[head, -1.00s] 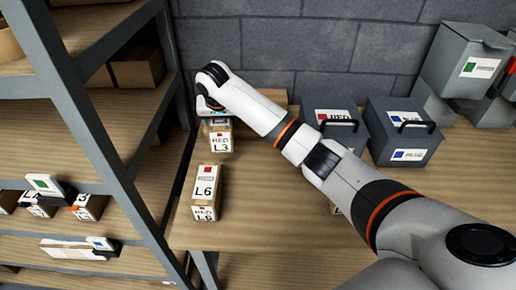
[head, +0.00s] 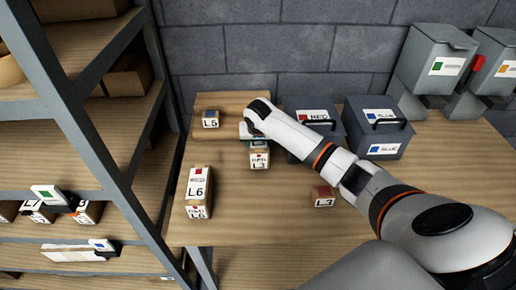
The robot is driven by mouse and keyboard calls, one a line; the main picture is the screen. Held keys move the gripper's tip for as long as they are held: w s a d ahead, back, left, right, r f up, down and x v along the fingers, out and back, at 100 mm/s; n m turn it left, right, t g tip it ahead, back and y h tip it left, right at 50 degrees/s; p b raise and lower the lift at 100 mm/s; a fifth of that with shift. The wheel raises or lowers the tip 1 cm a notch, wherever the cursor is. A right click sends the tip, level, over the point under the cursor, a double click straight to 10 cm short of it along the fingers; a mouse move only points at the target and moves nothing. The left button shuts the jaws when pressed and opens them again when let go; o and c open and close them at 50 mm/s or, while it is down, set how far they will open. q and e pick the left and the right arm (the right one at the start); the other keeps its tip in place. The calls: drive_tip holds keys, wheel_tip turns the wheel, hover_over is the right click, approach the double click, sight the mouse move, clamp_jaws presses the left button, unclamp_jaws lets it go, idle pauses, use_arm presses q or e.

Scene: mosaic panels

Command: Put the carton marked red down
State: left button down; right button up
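My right arm comes in from the right in the head view, and its gripper (head: 257,141) points down over a small carton marked RED L3 (head: 259,160). The fingers are mostly hidden behind the wrist and appear shut on the carton's top. I cannot tell whether the carton touches the wooden table (head: 260,215). Another carton marked RED L6 (head: 199,184) stands at the table's left. A small carton with a red mark and L3 (head: 324,198) is at the right, below my forearm. My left gripper is out of view.
A carton marked L5 with a blue square (head: 210,119) stands at the back left. Grey lidded bins marked RED (head: 304,145) and BLUE (head: 386,150) stand behind my arm. A shelf rack (head: 100,150) borders the left. The front middle of the table is clear.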

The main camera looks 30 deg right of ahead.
sight(258, 145)
drive_tip(key=shift+f, duration=1.6)
drive_tip(key=shift+f, duration=0.15)
drive_tip(key=o, duration=1.6)
drive_tip(key=shift+s+a, duration=0.1)
drive_tip(key=v, duration=1.2)
drive_tip(key=shift+b, duration=0.35)
